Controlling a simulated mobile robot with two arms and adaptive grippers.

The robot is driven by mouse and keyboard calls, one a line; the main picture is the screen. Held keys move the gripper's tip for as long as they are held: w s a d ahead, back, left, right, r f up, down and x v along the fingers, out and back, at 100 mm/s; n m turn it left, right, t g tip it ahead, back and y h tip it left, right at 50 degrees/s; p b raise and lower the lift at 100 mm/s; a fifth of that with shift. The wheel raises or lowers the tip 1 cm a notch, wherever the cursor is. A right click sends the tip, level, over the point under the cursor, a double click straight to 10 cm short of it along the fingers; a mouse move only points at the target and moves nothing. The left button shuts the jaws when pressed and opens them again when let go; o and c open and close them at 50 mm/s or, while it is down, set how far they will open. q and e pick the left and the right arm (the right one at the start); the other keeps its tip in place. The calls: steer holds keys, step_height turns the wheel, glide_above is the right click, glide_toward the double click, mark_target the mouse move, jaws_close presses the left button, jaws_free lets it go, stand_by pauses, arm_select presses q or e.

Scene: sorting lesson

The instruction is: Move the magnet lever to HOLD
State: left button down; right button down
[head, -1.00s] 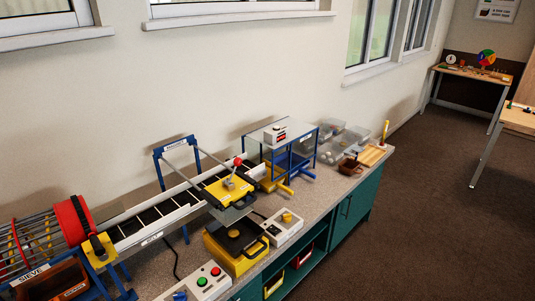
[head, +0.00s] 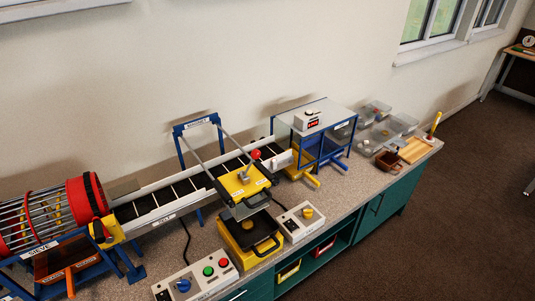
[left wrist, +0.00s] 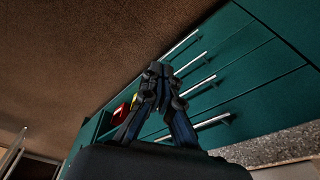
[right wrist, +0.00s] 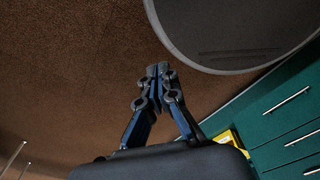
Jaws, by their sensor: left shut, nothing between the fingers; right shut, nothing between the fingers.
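The magnet unit (head: 247,182) is a yellow block on a blue frame labelled MAGNET, hanging over the conveyor's side. The magnet lever (head: 250,166) stands on top of it, with a grey stem and a red knob leaning to the right. Small labels sit on the yellow top, too small to read. Neither gripper shows in the head view. My left gripper (left wrist: 156,72) is shut and empty in the left wrist view, in front of teal drawers. My right gripper (right wrist: 157,72) is shut and empty in the right wrist view, over brown floor.
A conveyor (head: 170,195) runs from the red sieve drum (head: 85,200) to a clear-walled blue stand (head: 325,145). Below the magnet sits a yellow box with a black top (head: 245,243). Control boxes (head: 195,278) stand at the counter's front edge. Clear bins (head: 385,130) stand farther right.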

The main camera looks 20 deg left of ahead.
arm_select(q)
steer(key=w+r+m+t+p, duration=0.15)
steer(key=w+r, duration=0.35)
steer(key=r, duration=0.7)
steer(key=w+r+t+p, duration=0.15)
steer(key=w+r, duration=0.35)
steer(key=r, duration=0.7)
steer(key=w+d+r+m+t+h, duration=0.2)
steer(key=w+r+m+t, duration=0.9)
steer(key=w+r+m, duration=0.5)
steer(key=w+r, duration=0.4)
steer(key=w, duration=0.1)
steer(key=shift+w+d+r+m+t, duration=0.2)
steer(key=shift+w+r+m+t, duration=0.1)
steer(key=shift+w+r+m, duration=0.1)
